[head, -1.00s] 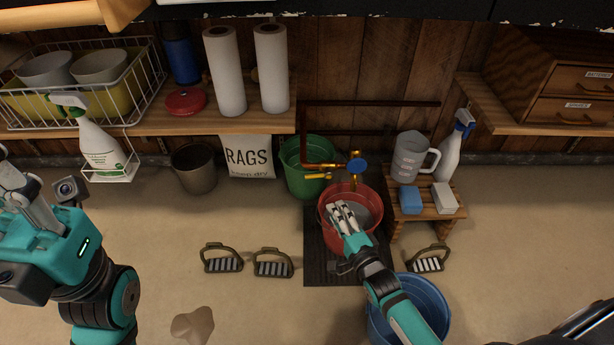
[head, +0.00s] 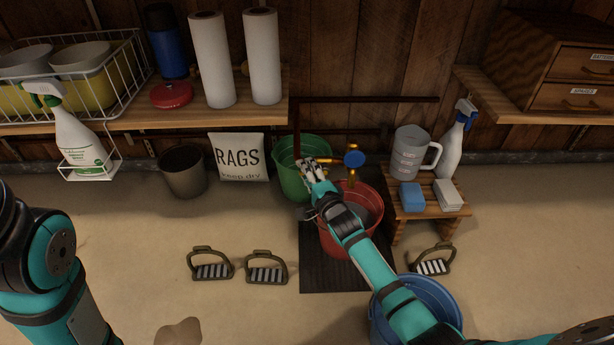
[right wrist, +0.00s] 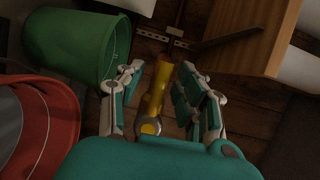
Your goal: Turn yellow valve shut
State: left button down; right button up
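The yellow valve handle (right wrist: 156,95) stands between the fingers of my right gripper (right wrist: 162,76) in the right wrist view, with a gap on each side. The gripper is open around it. In the head view my right gripper (head: 312,170) is over the pipe above the green bucket and largely hides the handle. A brass spout (head: 351,178) with a round blue knob (head: 355,159) is just right of it, above the red bucket (head: 371,198). My left arm shows at the left edge, but its gripper is out of the picture.
A green bucket (head: 288,178) stands left of the red one, which is on a dark mat (head: 330,278). A blue bucket (head: 447,300) lies under my right forearm. A small wooden stool (head: 448,197) with a jug and sponges stands on the right.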

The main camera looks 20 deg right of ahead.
grip_shut()
dwell(0.5)
